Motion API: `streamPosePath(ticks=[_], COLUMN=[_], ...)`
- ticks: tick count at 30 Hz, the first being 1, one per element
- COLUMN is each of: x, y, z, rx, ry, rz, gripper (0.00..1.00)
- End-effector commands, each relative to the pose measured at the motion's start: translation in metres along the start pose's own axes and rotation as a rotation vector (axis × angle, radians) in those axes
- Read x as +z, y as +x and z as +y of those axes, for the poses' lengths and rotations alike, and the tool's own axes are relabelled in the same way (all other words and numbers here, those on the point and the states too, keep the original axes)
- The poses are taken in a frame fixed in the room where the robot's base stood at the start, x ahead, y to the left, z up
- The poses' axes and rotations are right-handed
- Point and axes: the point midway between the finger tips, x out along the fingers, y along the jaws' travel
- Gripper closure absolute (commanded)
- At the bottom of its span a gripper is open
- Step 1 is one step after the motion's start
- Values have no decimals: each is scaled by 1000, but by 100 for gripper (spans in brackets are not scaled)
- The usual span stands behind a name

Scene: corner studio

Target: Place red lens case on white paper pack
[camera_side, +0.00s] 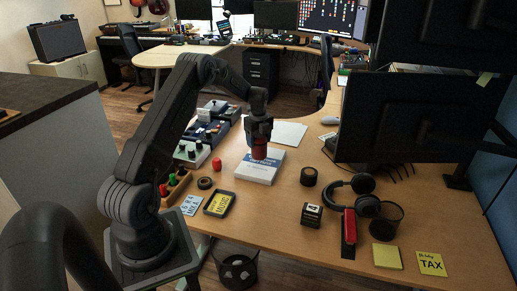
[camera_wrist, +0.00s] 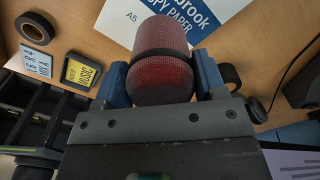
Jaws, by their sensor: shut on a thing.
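My gripper (camera_side: 259,138) is shut on the red lens case (camera_side: 259,153), a rounded dark red cylinder. The wrist view shows the case (camera_wrist: 161,78) with a mesh-like surface and a seam, between the two blue finger pads of my gripper (camera_wrist: 163,80). The white paper pack (camera_side: 256,175) lies flat on the desk with a blue label. In the side view the case is upright over its upper part; whether it touches the pack is unclear. In the wrist view the pack (camera_wrist: 118,22) shows behind the case, partly hidden by it.
A small red item (camera_side: 217,163) and tape roll (camera_side: 205,183) lie left of the pack. Nearby are a black tray with a yellow card (camera_side: 219,203), a dark roll (camera_side: 309,176), a black cube (camera_side: 311,215), headphones (camera_side: 364,186) and a red stapler-like item (camera_side: 349,226).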

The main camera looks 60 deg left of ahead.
Motion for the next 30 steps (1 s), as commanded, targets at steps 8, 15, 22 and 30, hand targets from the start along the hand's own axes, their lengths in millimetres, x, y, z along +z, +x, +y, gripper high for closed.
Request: streamPosePath(ticks=[8,15,22,30], x=[0,0,0,0], y=[34,39,42,42], z=[0,0,0,0], rx=[1,-2,0,0], ry=[0,0,0,0], rz=[1,-1,0,0], gripper=[68,68,32,10])
